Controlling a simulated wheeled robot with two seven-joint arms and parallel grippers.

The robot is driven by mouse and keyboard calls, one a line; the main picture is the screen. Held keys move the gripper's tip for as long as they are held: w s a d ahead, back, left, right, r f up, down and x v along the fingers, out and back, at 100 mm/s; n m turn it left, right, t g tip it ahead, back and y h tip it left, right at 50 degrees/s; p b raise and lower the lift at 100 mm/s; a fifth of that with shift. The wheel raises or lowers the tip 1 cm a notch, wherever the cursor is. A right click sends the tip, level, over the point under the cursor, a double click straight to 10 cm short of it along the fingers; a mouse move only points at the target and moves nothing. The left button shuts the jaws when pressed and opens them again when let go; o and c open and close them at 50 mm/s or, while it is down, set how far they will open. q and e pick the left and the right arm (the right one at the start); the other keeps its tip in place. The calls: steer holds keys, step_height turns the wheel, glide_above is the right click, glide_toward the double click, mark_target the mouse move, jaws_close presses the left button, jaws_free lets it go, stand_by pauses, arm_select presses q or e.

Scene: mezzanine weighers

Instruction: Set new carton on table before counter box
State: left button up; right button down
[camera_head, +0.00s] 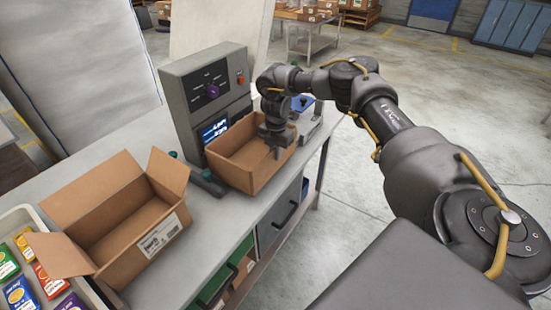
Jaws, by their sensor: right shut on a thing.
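The grey counter box (180,95), with a purple knob, a red button and a lit screen, stands on the grey table (205,235). A plain open brown carton (232,174) is in front of it, empty as far as I see. My right gripper (275,148) reaches down from above and is shut on the carton's near right wall. The carton looks slightly tilted; I cannot tell whether its base touches the table. My left gripper is not in view.
A larger open carton (115,240) with raised flaps and a white label stands to the left. A tray (22,213) of colourful packets is at the far left. Bare table lies between the two cartons. Green-capped posts stand near the counter box.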

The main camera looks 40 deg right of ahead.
step_height(320, 180, down, 2)
steer(key=shift+f+p, duration=0.15)
steer(key=shift+p, duration=0.2)
steer(key=shift+f, duration=0.45)
steer(key=c, duration=1.5)
jaws_free()
steer(key=shift+c, duration=0.2)
steer(key=shift+r, duration=0.1)
step_height(320, 180, up, 6)
steer(key=b, duration=0.2)
steer(key=shift+r+b, duration=0.25)
steer(key=shift+b, duration=0.15)
step_height(320, 180, up, 4)
steer(key=r, duration=0.1)
glide_above(276, 173)
steer(key=shift+w+d+f, duration=0.2)
steer(key=shift+w+f, duration=0.05)
steer(key=shift+w, duration=0.05)
steer(key=shift+r, duration=0.5)
